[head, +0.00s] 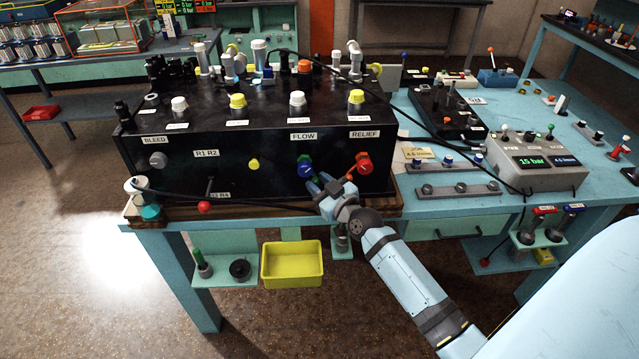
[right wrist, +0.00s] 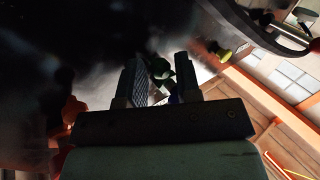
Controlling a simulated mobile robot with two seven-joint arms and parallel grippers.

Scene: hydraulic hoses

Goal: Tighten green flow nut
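The green flow nut (head: 304,159) shows as a small green part behind the blue flow knob (head: 306,170), under the FLOW label on the black box's front. My right gripper (head: 317,182) is just below and right of the blue knob, its fingers spread and pointing toward the panel. In the right wrist view the two fingers (right wrist: 160,82) stand apart. Contact cannot be told. My left gripper is not in view.
The red relief knob (head: 362,163) sits close right of the fingers. The black box (head: 230,180) carries several capped fittings on top. A black hose (head: 420,115) runs over it to the right. A yellow bin (head: 292,265) hangs below the bench. A grey 15 bar display (head: 535,165) stands right.

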